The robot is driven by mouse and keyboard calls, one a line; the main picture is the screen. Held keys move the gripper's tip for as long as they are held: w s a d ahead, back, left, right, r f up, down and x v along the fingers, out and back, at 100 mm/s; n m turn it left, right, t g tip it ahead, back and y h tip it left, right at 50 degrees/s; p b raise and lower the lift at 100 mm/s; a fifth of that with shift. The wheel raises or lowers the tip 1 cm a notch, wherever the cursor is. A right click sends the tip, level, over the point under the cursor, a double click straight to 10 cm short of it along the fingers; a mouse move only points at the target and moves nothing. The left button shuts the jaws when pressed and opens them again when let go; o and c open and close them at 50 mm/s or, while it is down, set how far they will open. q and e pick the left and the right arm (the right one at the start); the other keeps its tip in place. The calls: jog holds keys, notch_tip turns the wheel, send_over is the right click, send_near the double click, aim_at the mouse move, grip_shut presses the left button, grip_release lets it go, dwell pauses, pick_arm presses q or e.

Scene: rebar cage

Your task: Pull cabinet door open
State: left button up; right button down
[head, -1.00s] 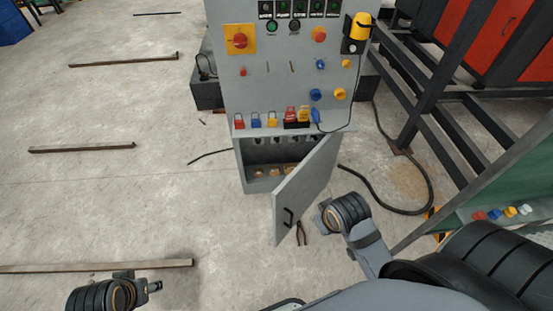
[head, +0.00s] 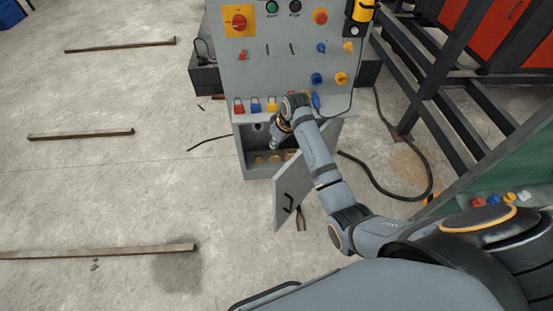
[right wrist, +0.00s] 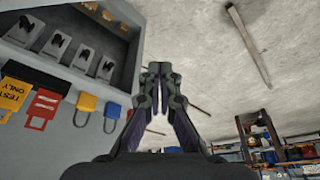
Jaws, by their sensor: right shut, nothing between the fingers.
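The grey control cabinet (head: 284,68) stands upright at the top middle of the head view. Its lower door (head: 292,190) stands ajar, swung out toward me, with a dark handle (head: 288,203) on its outer face. My right arm reaches over the door and partly hides it. My right gripper (head: 273,144) is at the opening on the inner side of the door, away from the handle. In the right wrist view its fingers (right wrist: 155,75) are together and empty, beside the cabinet opening. Whether it touches the door is hidden. My left gripper is out of view.
Coloured padlocks (head: 256,105) hang along the cabinet's ledge above the opening. Pliers (head: 300,219) lie on the floor by the door. A black cable (head: 385,187) curves on the right near dark steel frames (head: 436,95). The floor at left is mostly clear apart from bars (head: 100,251).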

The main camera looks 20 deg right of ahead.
jog(key=b+x, duration=0.1)
jog(key=x, duration=0.9)
pick_arm(q)
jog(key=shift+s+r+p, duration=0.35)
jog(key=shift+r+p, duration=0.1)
jog(key=shift+p, duration=0.55)
pick_arm(e)
jog(key=s+d, duration=0.1)
jog(key=s, duration=0.2)
jog(key=shift+s+d, duration=0.15)
jog(key=shift+d, duration=0.25)
